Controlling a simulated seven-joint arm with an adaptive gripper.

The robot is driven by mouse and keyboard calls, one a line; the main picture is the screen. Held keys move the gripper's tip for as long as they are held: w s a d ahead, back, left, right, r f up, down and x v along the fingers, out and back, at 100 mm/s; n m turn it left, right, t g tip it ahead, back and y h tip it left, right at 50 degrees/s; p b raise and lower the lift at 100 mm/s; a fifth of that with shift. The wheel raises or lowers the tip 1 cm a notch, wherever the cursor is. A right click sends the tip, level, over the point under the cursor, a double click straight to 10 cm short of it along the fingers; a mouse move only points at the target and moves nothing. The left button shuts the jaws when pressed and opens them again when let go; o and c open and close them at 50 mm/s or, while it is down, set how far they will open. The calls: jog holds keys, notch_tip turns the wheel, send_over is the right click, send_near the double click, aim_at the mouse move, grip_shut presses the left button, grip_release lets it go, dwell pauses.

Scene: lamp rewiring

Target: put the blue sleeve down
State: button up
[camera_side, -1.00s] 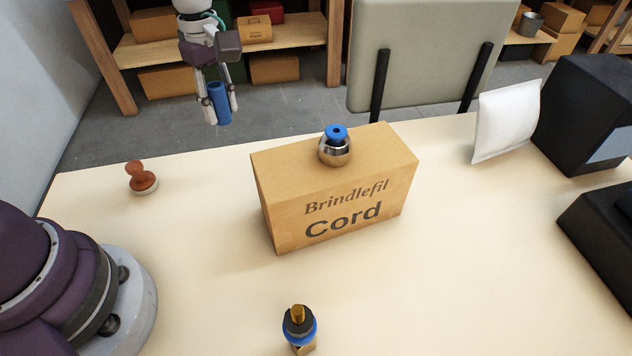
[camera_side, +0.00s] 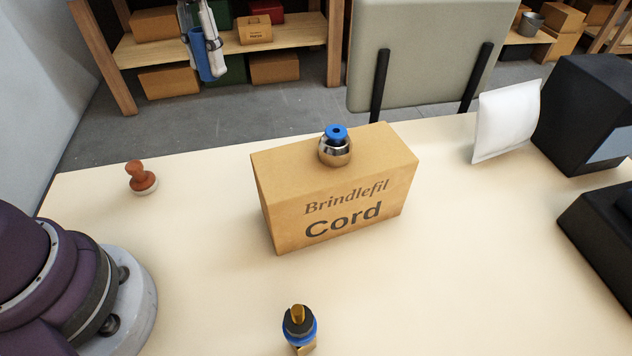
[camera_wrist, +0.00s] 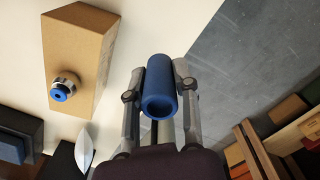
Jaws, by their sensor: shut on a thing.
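The blue sleeve (camera_side: 203,56) is a hollow tube. My gripper (camera_side: 206,62) is shut on it and holds it in the air near the top left of the side view, seen against the shelves beyond the table's far edge. In the wrist view the sleeve (camera_wrist: 159,86) sits between the two fingers of my gripper (camera_wrist: 160,84), its open end facing the camera. Below it in that view are the table's edge and the grey floor.
A box marked Brindlefil Cord (camera_side: 340,195) stands mid-table with a metal and blue fitting (camera_side: 336,146) on top. A brown stamp (camera_side: 141,178) stands at left, a blue-ringed part (camera_side: 300,328) at front. A white pouch (camera_side: 506,120) is at right. The table between is clear.

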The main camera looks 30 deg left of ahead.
jog(key=r, duration=0.1)
jog(key=d+r, duration=0.1)
jog(key=shift+r+m, duration=0.3)
jog(key=shift+m, duration=0.1)
jog(key=s+d+m, duration=0.2)
jog(key=d+m, duration=0.5)
jog(key=d, duration=0.2)
jog(key=m, duration=1.1)
send_over(307, 286)
jog(key=shift+n, duration=0.3)
notch_tip(307, 286, down, 22)
jog(key=shift+r, duration=0.1)
jog(key=o, duration=0.9)
jog(key=shift+o, duration=0.2)
